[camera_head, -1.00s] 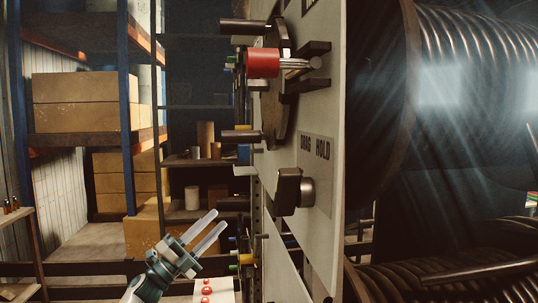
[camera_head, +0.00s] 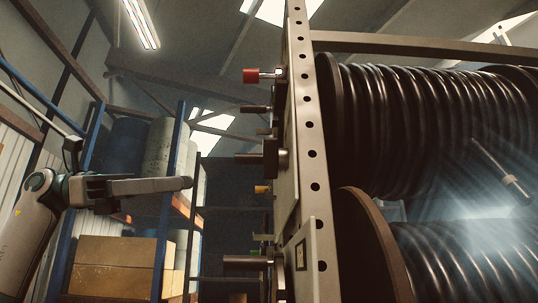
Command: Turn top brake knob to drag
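The light panel (camera_head: 308,120) that carries the controls stands nearly edge-on, so its face and any labels are not readable. A red knob (camera_head: 251,75) on a metal shaft sticks out near its top. Below it, a dark blocky knob or crank (camera_head: 271,158) with a side handle projects left; I cannot tell whether this is the top brake knob. My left gripper (camera_head: 186,183) points right, apart from the panel, with clear space between. Its fingers overlap in this side view, so the opening is hidden. My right gripper is out of view.
Large hose reels (camera_head: 420,125) fill the right side. Another handle (camera_head: 245,262) projects from the lower panel. Blue-post shelving with cardboard boxes (camera_head: 115,265) stands behind my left arm. A ceiling lamp (camera_head: 141,22) shows above.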

